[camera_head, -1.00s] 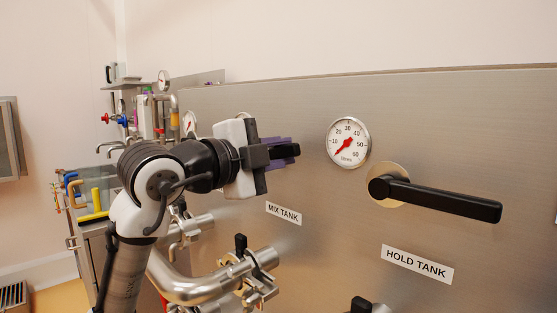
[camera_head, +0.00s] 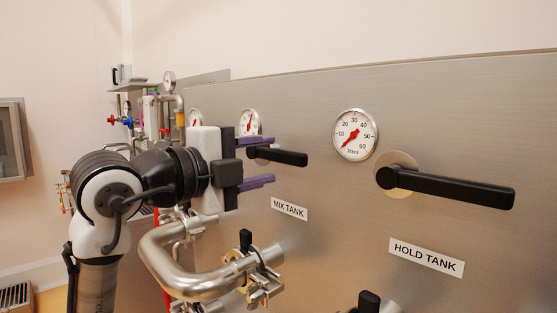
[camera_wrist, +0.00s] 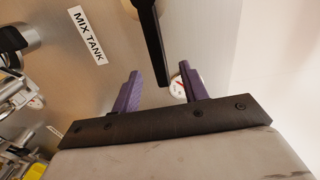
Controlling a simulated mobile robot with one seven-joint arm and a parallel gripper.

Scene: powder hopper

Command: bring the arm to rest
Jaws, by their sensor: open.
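My gripper (camera_head: 272,161) is at the left of the steel panel, with its purple fingers spread apart, one above the other, and nothing held between them. In the wrist view my gripper (camera_wrist: 160,85) shows the two fingers apart. The black mix tank handle (camera_head: 285,157) lies near the fingers, extending to the right at about the height of the gap between them. The wrist view shows this handle (camera_wrist: 150,45) with its end near the gap. I cannot tell whether they touch.
The steel panel (camera_head: 310,110) carries the hold tank handle (camera_head: 450,189) and a gauge (camera_head: 355,135) to the right. A second gauge (camera_head: 250,122) is above my gripper. A bent steel pipe (camera_head: 185,275) with clamps sticks out below. Valves and pipework (camera_head: 150,110) stand at the back left.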

